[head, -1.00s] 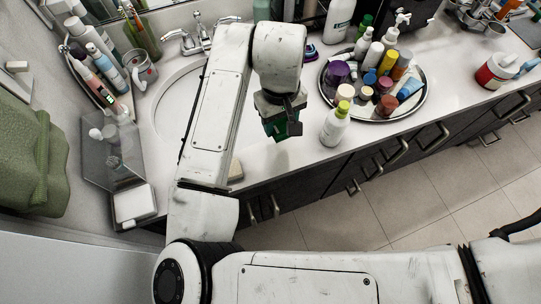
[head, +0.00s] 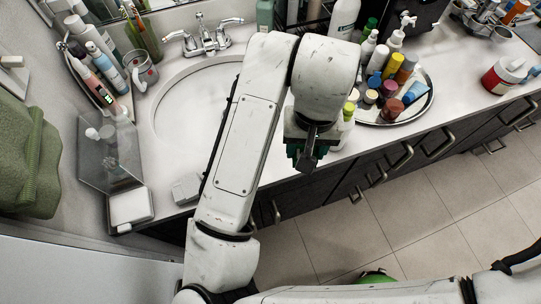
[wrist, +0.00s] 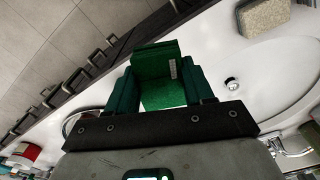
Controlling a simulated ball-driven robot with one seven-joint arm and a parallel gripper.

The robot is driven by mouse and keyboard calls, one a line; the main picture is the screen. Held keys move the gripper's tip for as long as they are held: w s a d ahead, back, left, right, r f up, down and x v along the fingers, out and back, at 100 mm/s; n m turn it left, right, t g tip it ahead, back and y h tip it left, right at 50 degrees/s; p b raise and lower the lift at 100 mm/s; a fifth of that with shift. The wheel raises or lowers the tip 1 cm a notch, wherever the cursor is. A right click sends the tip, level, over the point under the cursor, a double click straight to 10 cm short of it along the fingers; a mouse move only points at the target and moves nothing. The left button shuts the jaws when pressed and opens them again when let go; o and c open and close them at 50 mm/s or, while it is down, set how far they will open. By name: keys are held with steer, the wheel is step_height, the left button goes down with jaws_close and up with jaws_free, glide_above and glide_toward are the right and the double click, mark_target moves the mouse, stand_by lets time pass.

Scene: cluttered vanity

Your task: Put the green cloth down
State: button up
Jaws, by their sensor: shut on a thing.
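The green cloth (wrist: 160,75) shows in the wrist view as a bright green folded block with a small pale tag. It sits between the two dark green fingers of my gripper (wrist: 165,90), which is shut on it. In the head view my gripper (head: 306,155) hangs near the counter's front edge, right of the sink. There the wrist hides most of what it holds, and I cannot tell the cloth from the fingers. I cannot tell the exact height above the counter.
A round tray (head: 408,118) crowded with bottles stands right of my gripper. The sink (head: 195,105) lies to the left. A sponge-like block (wrist: 265,17) is on the counter. A green towel (head: 28,160) hangs at far left. Counter further right of the tray is partly free.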

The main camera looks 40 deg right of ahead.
steer(key=w+a+f, duration=0.1)
steer(key=w+f, duration=0.1)
steer(key=w+a+f, duration=0.1)
steer(key=f, duration=0.1)
steer(key=w+a+f, duration=0.1)
steer(key=w, duration=0.1)
steer(key=shift+w+a+f+p, duration=0.15)
steer(key=shift+w+f+p, duration=0.15)
steer(key=shift+f+p, duration=0.1)
steer(key=shift+w+a+f, duration=0.3)
steer(key=shift+w+f, duration=0.15)
steer(key=shift+f, duration=1.7)
steer(key=shift+f, duration=0.15)
steer(key=o, duration=1)
